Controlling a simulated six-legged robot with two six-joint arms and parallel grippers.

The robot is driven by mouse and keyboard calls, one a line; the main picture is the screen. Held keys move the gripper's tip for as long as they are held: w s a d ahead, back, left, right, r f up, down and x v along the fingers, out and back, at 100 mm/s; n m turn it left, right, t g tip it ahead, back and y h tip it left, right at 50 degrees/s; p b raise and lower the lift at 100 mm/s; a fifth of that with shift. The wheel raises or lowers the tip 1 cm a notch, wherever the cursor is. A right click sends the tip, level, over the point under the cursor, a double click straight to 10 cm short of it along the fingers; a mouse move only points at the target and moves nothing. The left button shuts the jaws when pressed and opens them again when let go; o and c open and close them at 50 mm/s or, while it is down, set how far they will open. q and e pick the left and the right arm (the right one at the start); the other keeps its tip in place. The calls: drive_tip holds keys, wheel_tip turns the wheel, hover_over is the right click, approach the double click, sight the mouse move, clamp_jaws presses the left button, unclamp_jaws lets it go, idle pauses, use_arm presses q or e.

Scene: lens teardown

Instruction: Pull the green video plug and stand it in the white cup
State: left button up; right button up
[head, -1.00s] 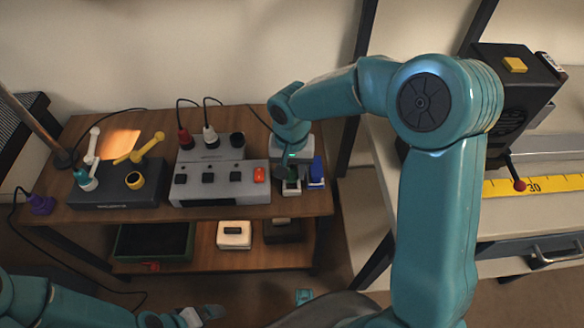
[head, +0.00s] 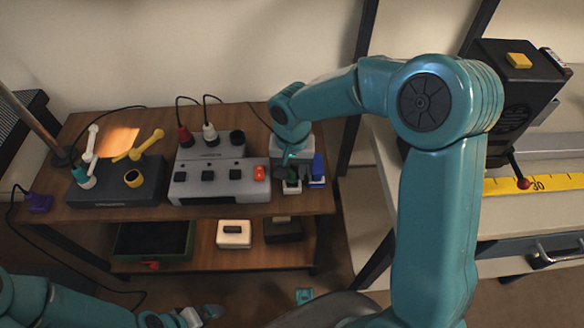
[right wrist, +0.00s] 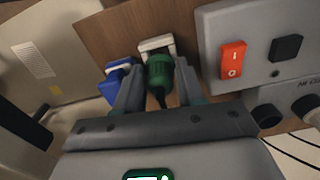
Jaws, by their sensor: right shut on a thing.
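The green video plug (right wrist: 160,72) is between the two fingers of my right gripper (right wrist: 157,92), which is shut on it. In the right wrist view its far end meets a white socket (right wrist: 156,43), and its dark cable hangs toward the gripper. I cannot tell how deep it sits in the socket. In the head view my right gripper (head: 290,174) is at the right end of the table and hides most of the plug. My left gripper (head: 204,314) is low at the bottom edge, away from the table; its opening is unclear. I cannot make out a white cup.
A blue plug (right wrist: 113,82) stands close beside the right gripper's finger. A grey switch box (head: 220,185) with a red rocker (head: 259,173) is on the other side. A white block (head: 234,234) and a dark tray (head: 152,240) are on the lower shelf.

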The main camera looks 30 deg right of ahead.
drive_tip(key=shift+f+b, duration=0.9)
drive_tip(key=shift+f, duration=0.15)
idle(0.5)
drive_tip(key=o, duration=1.2)
drive_tip(key=shift+o, duration=0.2)
wheel_tip(320, 180, up, 16)
drive_tip(key=p, duration=0.3)
drive_tip(key=shift+r+p, duration=0.2)
drive_tip(key=shift+p, duration=0.1)
